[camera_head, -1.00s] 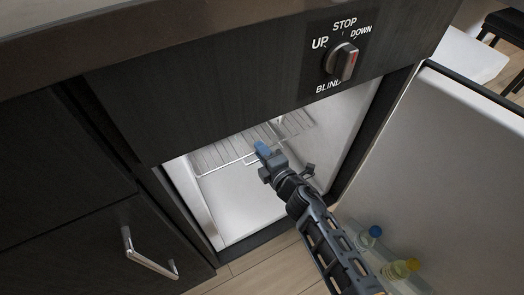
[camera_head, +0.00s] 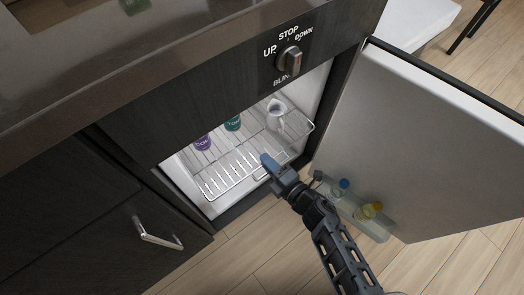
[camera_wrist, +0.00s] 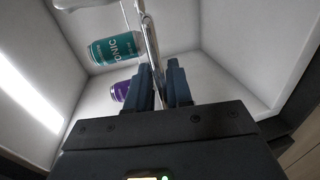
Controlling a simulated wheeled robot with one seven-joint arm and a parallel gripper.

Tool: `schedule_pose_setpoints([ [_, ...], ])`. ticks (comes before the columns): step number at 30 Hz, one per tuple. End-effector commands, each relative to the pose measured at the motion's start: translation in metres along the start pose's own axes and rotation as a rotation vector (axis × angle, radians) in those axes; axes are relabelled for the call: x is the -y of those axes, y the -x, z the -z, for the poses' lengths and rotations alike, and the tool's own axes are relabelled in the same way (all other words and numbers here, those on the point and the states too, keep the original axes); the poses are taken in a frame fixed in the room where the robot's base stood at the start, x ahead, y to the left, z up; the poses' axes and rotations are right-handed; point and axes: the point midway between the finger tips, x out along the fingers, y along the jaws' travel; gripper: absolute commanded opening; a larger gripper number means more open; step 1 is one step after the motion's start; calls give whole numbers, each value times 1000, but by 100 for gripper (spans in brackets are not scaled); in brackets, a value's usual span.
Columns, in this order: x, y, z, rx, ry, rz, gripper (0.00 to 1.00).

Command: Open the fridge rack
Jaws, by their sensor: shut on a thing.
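The fridge rack (camera_head: 226,179) is a wire shelf inside the open fridge, drawn out toward the opening. A purple can (camera_head: 203,142), a teal can (camera_head: 233,123) and a whitish jug-like item (camera_head: 275,112) are at its back. My gripper (camera_head: 268,161) is at the rack's front edge, right of its middle. In the wrist view my gripper (camera_wrist: 163,92) is shut on a metal bar of the rack (camera_wrist: 149,40), which passes between the fingers. The teal can (camera_wrist: 118,48) and part of the purple can (camera_wrist: 121,91) show beyond the fingers. The exact grip is partly hidden.
The fridge door (camera_head: 425,130) stands wide open at the right, with bottles (camera_head: 368,211) in its shelf. A dark cabinet with a metal handle (camera_head: 157,236) is at the left. A panel with a knob (camera_head: 290,60) is above the opening. The floor in front is clear.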

Motion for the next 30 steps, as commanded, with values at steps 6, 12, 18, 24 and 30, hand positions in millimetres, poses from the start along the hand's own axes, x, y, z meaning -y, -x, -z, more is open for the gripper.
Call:
schedule_pose_setpoints([
  [6,12,8,1,7,-4,21,0],
  [12,12,7,1,7,-4,21,0],
  [18,10,6,0,6,-4,17,34],
  [24,8,6,0,4,-3,13,34],
  [30,6,5,0,3,-2,10,34],
])
